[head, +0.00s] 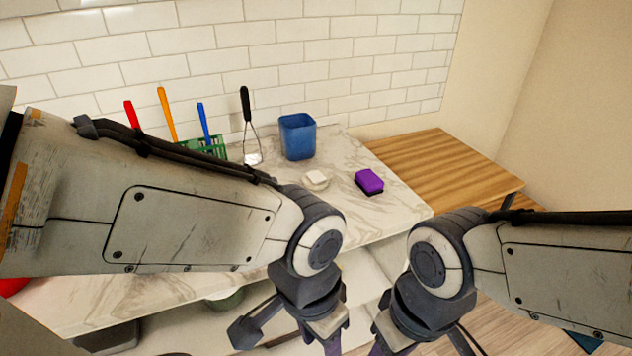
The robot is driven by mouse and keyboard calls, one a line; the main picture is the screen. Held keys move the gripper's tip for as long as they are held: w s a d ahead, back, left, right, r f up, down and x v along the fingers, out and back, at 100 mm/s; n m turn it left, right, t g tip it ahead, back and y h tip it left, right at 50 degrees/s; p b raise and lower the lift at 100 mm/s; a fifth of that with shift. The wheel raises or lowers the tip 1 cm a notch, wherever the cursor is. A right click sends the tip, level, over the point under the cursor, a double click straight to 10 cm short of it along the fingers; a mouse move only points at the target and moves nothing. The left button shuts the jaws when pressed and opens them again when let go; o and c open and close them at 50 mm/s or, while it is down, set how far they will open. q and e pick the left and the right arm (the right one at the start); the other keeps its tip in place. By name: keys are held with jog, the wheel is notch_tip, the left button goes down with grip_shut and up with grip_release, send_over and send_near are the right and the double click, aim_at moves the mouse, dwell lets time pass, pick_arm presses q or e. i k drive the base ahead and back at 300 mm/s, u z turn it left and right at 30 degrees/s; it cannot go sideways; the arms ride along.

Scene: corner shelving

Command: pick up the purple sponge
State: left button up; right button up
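The purple sponge (369,180) lies on the marble counter (403,207), near its right end. It has a dark underside. Nothing touches it from above. My left and right arms come in from the two sides in front of the counter and bend downward at the wrists. Both grippers are below the bottom edge of the head view, so their fingers do not show. The sponge lies beyond the wrists, farther back on the counter.
A white soap on a small dish (316,181) sits left of the sponge. A blue bin (297,137) stands behind it. A green rack (205,147) with colourful-handled utensils and a whisk-like tool (248,125) stand by the tiled wall. A lower wooden surface (445,165) is at the right.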

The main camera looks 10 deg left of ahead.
aim_at(369, 183)
jog(key=k, duration=0.6)
jog(key=z, duration=0.7)
jog(key=i, duration=1.2)
jog(key=u, duration=0.7)
jog(key=i, duration=0.65)
jog(key=u, duration=0.75)
